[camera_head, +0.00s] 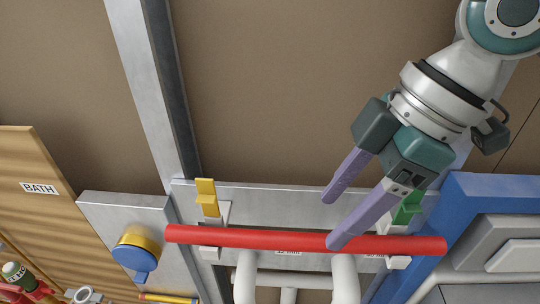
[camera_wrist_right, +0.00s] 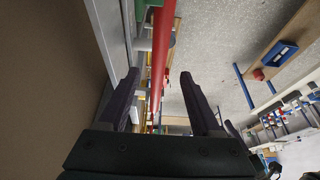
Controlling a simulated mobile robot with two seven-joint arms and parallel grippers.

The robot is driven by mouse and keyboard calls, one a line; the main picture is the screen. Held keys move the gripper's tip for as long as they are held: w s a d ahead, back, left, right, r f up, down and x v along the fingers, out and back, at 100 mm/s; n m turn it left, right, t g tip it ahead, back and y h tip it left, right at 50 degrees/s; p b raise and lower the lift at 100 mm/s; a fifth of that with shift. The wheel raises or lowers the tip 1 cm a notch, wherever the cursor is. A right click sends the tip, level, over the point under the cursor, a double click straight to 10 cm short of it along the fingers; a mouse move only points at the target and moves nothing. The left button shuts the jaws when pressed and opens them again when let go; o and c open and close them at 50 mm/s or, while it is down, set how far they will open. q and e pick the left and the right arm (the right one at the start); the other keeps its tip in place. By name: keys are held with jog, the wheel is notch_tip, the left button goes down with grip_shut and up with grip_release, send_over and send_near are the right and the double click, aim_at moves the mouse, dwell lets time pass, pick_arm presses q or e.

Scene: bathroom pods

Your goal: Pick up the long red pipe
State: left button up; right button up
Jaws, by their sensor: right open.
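The long red pipe (camera_head: 250,238) lies nearly level across the lower middle of the head view, along a grey metal rail. A yellow clip (camera_head: 207,197) stands near its left part and a green clip (camera_head: 409,208) near its right part. My right gripper (camera_head: 330,222) is open with purple fingers. One finger overlaps the pipe in the picture and the other is above it; contact cannot be told. In the right wrist view the pipe (camera_wrist_right: 160,55) shows between the open fingers (camera_wrist_right: 163,84), with nothing held. My left gripper is not in view.
A grey rail (camera_head: 280,200) runs behind the pipe, with white pipes (camera_head: 290,281) below it. A blue frame (camera_head: 500,190) stands at right. A box with a blue knob (camera_head: 134,257) and a wooden BATH panel (camera_head: 30,200) are at left.

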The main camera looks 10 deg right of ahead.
aim_at(309, 237)
jog(key=shift+w+a+f+p, duration=0.1)
jog(key=shift+a+f+p, duration=0.25)
jog(key=shift+f+p, duration=0.15)
jog(key=p+x, duration=0.2)
jog(key=x, duration=0.2)
jog(key=shift+w+a, duration=0.1)
jog(key=shift+f, duration=0.3)
jog(key=shift+c, duration=0.2)
grip_shut()
